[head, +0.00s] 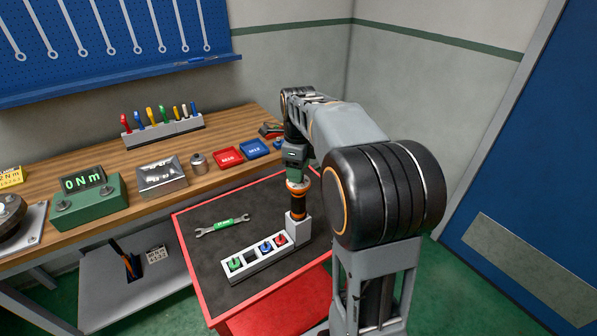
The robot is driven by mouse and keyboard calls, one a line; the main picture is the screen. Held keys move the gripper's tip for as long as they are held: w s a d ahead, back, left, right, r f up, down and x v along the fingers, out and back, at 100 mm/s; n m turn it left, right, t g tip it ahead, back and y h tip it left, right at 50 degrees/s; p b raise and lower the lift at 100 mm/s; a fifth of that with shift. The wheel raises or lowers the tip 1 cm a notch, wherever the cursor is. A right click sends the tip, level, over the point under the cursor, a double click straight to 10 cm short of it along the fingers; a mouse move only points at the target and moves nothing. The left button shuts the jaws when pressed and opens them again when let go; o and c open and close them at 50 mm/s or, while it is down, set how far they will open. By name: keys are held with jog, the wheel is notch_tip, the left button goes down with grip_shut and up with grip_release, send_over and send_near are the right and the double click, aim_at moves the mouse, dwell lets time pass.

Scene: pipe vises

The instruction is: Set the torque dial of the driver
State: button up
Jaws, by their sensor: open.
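The driver (298,203), black with orange bands, stands upright in a light grey holder (299,230) on the dark mat of a red-edged cart. My gripper (297,176) points down from above at the top of the driver. Its fingers are open; whether they touch the driver I cannot tell. The dial's marks and setting are too small to read. A yellow sign (11,177) at the left edge ends in "Nm" and is partly cut off. A green tester (88,203) on the bench displays "0 Nm".
A grey rack (246,275) with green, blue and red bits adjoins the driver's holder. A wrench (222,226) lies on the mat (204,254). The wooden bench (80,160) behind carries a metal box (161,178), red tray (228,157) and blue tray (253,149).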

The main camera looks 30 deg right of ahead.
jog(key=shift+f, duration=0.7)
jog(key=c, duration=0.9)
jog(key=shift+c, duration=0.2)
